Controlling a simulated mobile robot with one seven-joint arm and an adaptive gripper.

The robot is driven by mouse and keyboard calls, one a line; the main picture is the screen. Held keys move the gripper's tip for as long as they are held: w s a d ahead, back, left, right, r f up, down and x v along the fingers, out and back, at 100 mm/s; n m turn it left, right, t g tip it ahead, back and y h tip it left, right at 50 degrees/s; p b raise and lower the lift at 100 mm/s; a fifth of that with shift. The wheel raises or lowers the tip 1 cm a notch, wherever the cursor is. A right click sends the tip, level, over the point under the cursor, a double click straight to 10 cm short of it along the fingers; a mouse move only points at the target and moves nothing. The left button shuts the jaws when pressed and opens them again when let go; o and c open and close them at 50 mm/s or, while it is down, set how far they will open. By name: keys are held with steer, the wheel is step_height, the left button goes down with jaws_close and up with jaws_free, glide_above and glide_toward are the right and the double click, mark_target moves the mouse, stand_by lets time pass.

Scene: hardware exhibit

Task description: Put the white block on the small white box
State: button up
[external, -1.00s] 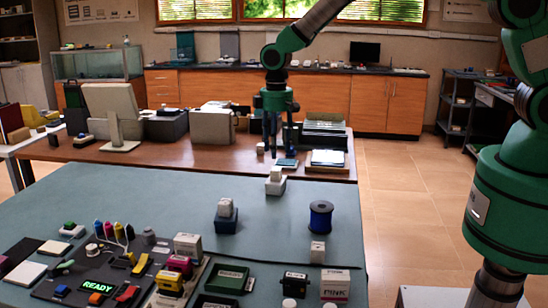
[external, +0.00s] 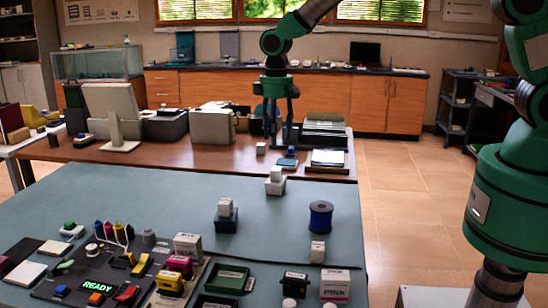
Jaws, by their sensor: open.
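A white block (external: 276,173) rests on top of a small white box (external: 275,187) near the far edge of the teal table. My gripper (external: 279,143) is open and empty, with its fingers pointing down. In the picture it is just above the block, with a visible gap between them; its exact depth is hard to tell. A second white block (external: 225,207) sits on a dark blue box (external: 226,221) to the left and nearer. Another white block (external: 317,250) stands at the right, below the blue spool (external: 320,216).
Trays (external: 228,277), small boxes and colored bottles crowd the near part of the teal table (external: 150,205). A white box with lettering (external: 335,284) stands near right. A brown table (external: 190,160) behind holds a monitor (external: 113,110) and dark stacked trays (external: 324,132). The teal table's left middle is clear.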

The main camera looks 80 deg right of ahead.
steer(key=shift+r, duration=0.1)
steer(key=s+a+r+t, duration=0.1)
steer(key=s+a+r, duration=0.2)
steer(key=s+r, duration=0.8)
steer(key=s+a+r+t, duration=0.25)
steer(key=s+r, duration=0.45)
steer(key=r, duration=0.8)
steer(key=s+a+r+t, duration=0.1)
steer(key=s+a+r, duration=0.1)
steer(key=s, duration=1.1)
steer(key=s+a+r+t, duration=0.1)
steer(key=s+a+r, duration=0.2)
steer(key=s, duration=1.1)
steer(key=shift+r, duration=0.2)
steer(key=shift+s, duration=0.1)
steer(key=shift+f+b, duration=0.6)
steer(key=shift+b, duration=0.05)
